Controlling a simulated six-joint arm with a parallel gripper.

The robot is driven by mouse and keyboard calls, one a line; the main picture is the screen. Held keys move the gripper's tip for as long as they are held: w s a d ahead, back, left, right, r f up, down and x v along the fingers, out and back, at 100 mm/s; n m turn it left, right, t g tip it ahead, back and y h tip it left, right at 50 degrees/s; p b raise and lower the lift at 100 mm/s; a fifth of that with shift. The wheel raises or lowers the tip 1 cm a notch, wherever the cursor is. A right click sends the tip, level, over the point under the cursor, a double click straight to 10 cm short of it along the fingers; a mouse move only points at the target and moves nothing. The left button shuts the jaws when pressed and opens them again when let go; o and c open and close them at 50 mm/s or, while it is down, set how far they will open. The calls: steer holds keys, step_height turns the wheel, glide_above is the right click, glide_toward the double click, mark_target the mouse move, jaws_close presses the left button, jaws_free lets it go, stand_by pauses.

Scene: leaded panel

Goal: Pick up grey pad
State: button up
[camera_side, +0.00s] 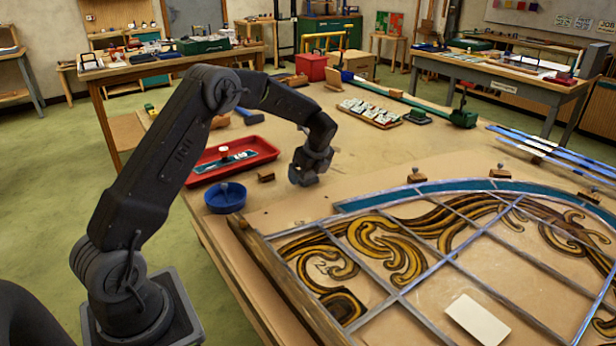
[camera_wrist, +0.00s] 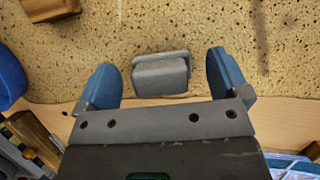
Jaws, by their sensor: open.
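The grey pad (camera_wrist: 160,78) lies on the speckled tan work surface in the wrist view, a small block with a wider, thin plate along its far edge. My gripper (camera_wrist: 161,66) is open, with one blue finger on each side of the pad. A gap shows between the pad and each finger, the left one slightly narrower. In the side view my gripper (camera_side: 304,179) is low over the table, between the blue bowl and the leaded panel (camera_side: 430,262). The pad cannot be made out there, and my gripper seems to hide it.
The blue bowl (camera_side: 225,199), red tray (camera_side: 268,153) and a small wooden block (camera_side: 266,177) stand left of my gripper in the side view. The block (camera_wrist: 50,8) and bowl (camera_wrist: 8,78) edge the wrist view. A wooden bar (camera_side: 285,285) borders the panel.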

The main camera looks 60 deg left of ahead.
steer(key=shift+f, duration=0.15)
steer(key=c, duration=1)
steer(key=shift+r, duration=0.65)
steer(key=r, duration=0.3)
steer(key=shift+s+a+r, duration=0.3)
steer(key=shift+s+a, duration=0.1)
steer(key=s+a+r, duration=0.4)
steer(key=s, duration=0.1)
steer(key=s+a+r, duration=0.2)
steer(key=s, duration=0.1)
steer(key=shift+s+a+r, duration=0.1)
steer(key=shift+s+a, duration=0.1)
steer(key=shift+a, duration=0.05)
